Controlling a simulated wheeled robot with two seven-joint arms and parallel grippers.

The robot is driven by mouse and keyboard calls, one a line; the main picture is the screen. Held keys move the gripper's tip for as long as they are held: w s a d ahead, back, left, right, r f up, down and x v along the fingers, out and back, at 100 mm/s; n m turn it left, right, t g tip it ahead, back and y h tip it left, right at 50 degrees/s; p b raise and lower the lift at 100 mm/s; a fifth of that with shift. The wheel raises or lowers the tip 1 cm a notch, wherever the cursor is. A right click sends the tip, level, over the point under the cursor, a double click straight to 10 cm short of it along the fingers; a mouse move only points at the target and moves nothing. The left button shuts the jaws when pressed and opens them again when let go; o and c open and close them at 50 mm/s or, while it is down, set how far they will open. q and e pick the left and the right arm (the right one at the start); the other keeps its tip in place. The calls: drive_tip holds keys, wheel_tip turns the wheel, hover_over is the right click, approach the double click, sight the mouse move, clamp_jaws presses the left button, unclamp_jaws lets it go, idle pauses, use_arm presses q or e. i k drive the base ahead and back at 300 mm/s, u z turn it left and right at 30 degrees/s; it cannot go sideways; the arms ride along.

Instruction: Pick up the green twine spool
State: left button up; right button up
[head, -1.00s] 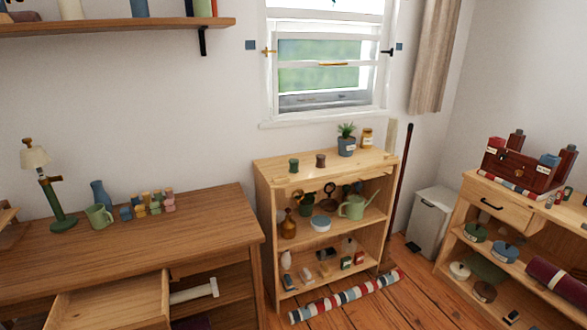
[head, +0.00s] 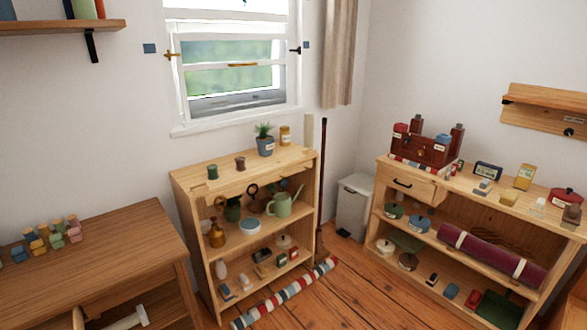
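A small green spool (head: 212,172) stands upright on the top of the wooden shelf unit (head: 183,190), near its left end. A similar brown spool (head: 240,163) stands just to its right. A potted plant (head: 265,146) and a yellow-brown jar (head: 285,135) are further right on the same top. Neither of my grippers shows in the head view, so I cannot see their state.
A desk (head: 100,262) with colored blocks stands at the left. A striped roll (head: 285,292) lies on the floor before the shelf unit. A second shelf unit (head: 480,204) stands at the right. Bare wooden floor (head: 360,290) lies between the two units.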

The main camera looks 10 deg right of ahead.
sight(213, 174)
drive_tip(key=z, duration=0.8)
drive_tip(key=i, duration=3.85)
drive_tip(key=u, duration=2.5)
